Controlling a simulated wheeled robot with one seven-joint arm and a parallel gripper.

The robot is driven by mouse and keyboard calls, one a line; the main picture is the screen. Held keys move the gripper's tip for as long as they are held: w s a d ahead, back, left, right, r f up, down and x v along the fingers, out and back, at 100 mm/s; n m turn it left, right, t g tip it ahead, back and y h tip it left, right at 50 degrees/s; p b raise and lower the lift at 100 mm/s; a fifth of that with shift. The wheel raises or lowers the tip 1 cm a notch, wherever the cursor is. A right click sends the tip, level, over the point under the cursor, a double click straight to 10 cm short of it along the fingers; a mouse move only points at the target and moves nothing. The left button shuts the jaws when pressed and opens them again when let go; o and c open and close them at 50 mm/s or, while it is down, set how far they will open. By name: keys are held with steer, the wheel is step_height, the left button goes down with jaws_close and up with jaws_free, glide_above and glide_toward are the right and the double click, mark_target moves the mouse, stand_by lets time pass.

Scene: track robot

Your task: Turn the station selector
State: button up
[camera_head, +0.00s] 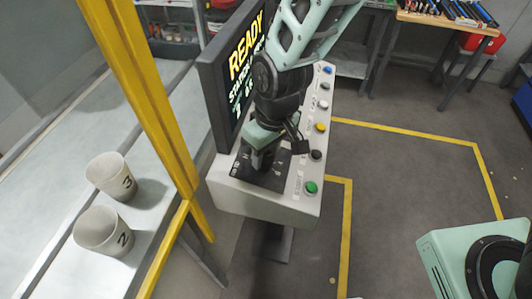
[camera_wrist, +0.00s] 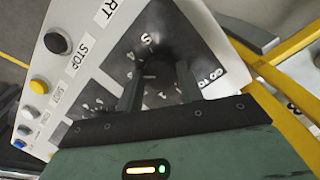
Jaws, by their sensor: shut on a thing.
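The station selector (camera_wrist: 157,72) is a dark round knob on a black dial plate (camera_head: 245,174) with white marks, set into the white control panel. My gripper (camera_head: 263,163) comes down onto the dial from above. In the wrist view my gripper (camera_wrist: 158,88) has one finger on each side of the knob and is shut on it. The knob's top and pointer are largely dark and hidden, so I cannot tell which mark it points to. In the head view my gripper covers the knob.
A green button (camera_head: 311,187), black button (camera_head: 316,155) and yellow button (camera_head: 320,127) line the panel's right side. A screen (camera_head: 232,80) reading READY stands at its left edge. A yellow post (camera_head: 150,90) and cups (camera_head: 113,176) are further left.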

steer(key=n+b, duration=0.1)
steer(key=n, duration=0.2)
steer(key=shift+n+t, duration=0.3)
steer(key=shift+n, duration=0.1)
steer(key=n+b, duration=0.1)
steer(key=n, duration=0.2)
steer(key=shift+b, duration=0.3)
steer(key=n+t+b, duration=0.1)
steer(key=n, duration=0.3)
steer(key=shift+s, duration=0.1)
steer(key=n, duration=0.3)
steer(key=shift+d+n+b, duration=0.1)
steer(key=shift+n+b, duration=0.2)
steer(key=n+y, duration=0.1)
steer(key=n, duration=0.5)
steer(key=shift+d+t, duration=0.1)
steer(key=shift+t, duration=0.3)
steer(key=n, duration=0.5)
steer(key=shift+n+y, duration=0.3)
steer(key=shift+y, duration=0.1)
steer(key=o, duration=1)
